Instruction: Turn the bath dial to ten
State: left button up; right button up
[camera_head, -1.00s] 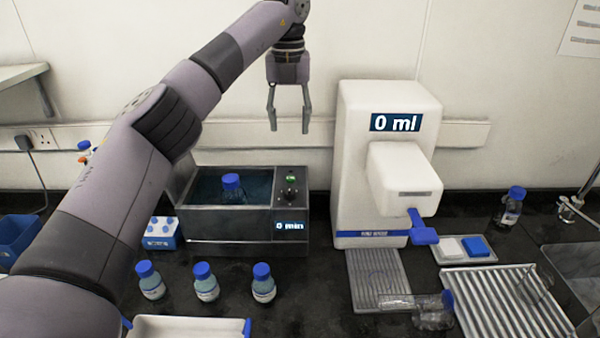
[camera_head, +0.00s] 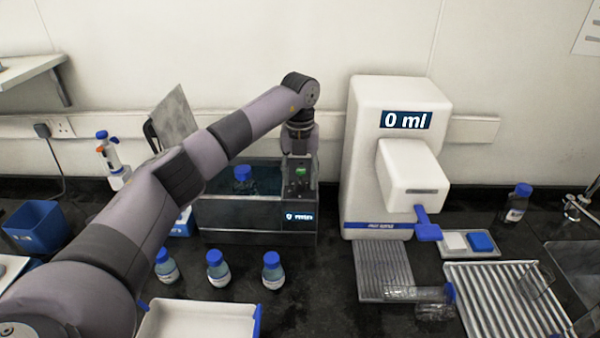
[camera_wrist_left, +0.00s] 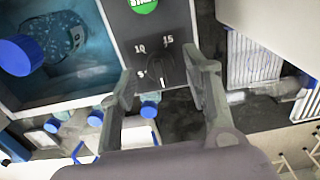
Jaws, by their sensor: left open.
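The bath (camera_head: 235,220) is a dark metal box of water with a blue-capped bottle in it. Its small display (camera_head: 299,216) appears to read 0 min. In the left wrist view the bath's dark dial (camera_wrist_left: 163,76) sits on the panel (camera_wrist_left: 150,30) among the marks 5, 10 and 15. A white mark shows at its lower side; the exact setting is hard to tell. My left gripper (camera_head: 299,180) is over the panel, pointing down. In the wrist view its open fingers (camera_wrist_left: 159,70) are on either side of the dial; contact cannot be told. My right gripper is not in view.
A green start button (camera_wrist_left: 143,5) is beside the dial. A white dispenser (camera_head: 362,150) reading 0 ml stands close right of the bath. Several blue-capped bottles (camera_head: 218,268) and a white tray (camera_head: 200,320) are in front. A blue bin (camera_head: 38,228) is at left.

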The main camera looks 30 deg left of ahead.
pick_arm(q)
jog(key=shift+f, duration=0.25)
grip_shut()
dwell(0.5)
